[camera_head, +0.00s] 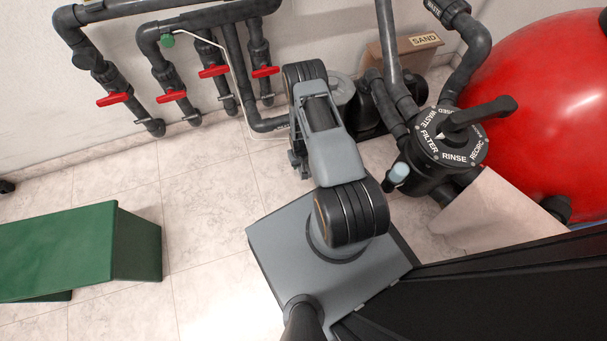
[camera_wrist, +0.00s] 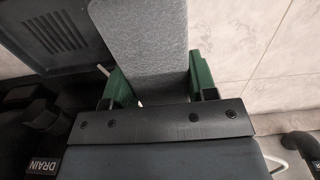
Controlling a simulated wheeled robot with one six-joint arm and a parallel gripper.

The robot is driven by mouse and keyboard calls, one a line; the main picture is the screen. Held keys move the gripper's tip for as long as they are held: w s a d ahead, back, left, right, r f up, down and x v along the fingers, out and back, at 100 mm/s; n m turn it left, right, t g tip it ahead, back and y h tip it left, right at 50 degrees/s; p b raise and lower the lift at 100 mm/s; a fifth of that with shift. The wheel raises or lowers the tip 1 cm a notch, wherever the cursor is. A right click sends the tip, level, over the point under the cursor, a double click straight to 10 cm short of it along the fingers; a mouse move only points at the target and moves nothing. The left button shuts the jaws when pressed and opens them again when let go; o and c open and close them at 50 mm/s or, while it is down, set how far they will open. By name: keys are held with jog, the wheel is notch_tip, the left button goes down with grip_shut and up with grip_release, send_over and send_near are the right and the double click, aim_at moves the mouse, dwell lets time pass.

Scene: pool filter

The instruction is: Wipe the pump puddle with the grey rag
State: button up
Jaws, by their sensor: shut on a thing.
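My gripper (camera_wrist: 160,82) shows in the wrist view with a green finger on each side of the grey rag (camera_wrist: 145,35). It is shut on the rag, which extends from between the fingers to the top edge of the picture. In the head view my arm hides the gripper and the rag. The dark pump (camera_head: 368,108) is partly visible behind my arm, beside the pipes. I cannot make out the puddle in either view. I cannot tell whether the rag touches the floor.
A red tank (camera_head: 545,95) and a valve head with a black handle (camera_head: 450,135) stand at the right. Dark pipes with red valve handles (camera_head: 172,96) run along the wall. A sand box (camera_head: 400,52) stands behind. A green bench (camera_head: 75,245) is at the left. Tiled floor between is clear.

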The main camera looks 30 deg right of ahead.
jog(key=f+b, duration=0.1)
jog(key=f, duration=0.1)
jog(key=d+f+b, duration=0.1)
jog(key=f, duration=0.2)
jog(key=shift+s, duration=0.15)
jog(key=shift+f+b, duration=0.9)
jog(key=shift+f, duration=0.1)
notch_tip(320, 180, down, 4)
jog(key=b, duration=0.3)
jog(key=shift+s+a+r+p, duration=0.1)
jog(key=shift+s+r+p, duration=0.35)
jog(key=shift+s+p, duration=0.15)
jog(key=shift+s+a+f, duration=0.1)
jog(key=shift+s+a, duration=0.05)
jog(key=shift+s, duration=0.45)
jog(key=shift+f, duration=0.7)
jog(key=o, duration=1)
jog(key=c, duration=0.3)
jog(key=shift+c, duration=0.2)
